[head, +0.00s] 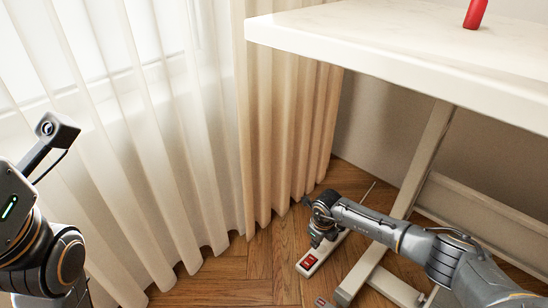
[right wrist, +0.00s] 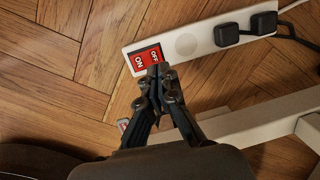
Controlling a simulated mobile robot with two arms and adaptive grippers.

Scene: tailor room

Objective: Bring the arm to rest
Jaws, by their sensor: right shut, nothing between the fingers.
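The red floor switch (head: 310,261) sits at the near end of a white power strip on the wood floor. In the right wrist view the red switch (right wrist: 140,62) shows the words ON and OFF. My right gripper (head: 316,243) is shut and empty, pointing down at the strip. In the right wrist view its closed fingertips (right wrist: 160,72) overlap the OFF side; whether they touch it I cannot tell. My left arm shows at the left edge of the head view, but its gripper fingers are not visible.
Black plugs (right wrist: 244,30) sit in the strip (right wrist: 188,45). A white table (head: 400,50) with a red object (head: 475,14) stands above right; its leg (head: 425,160) and foot are beside my right arm. Curtains (head: 285,130) hang behind. A small red-and-white item (head: 322,302) lies nearby.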

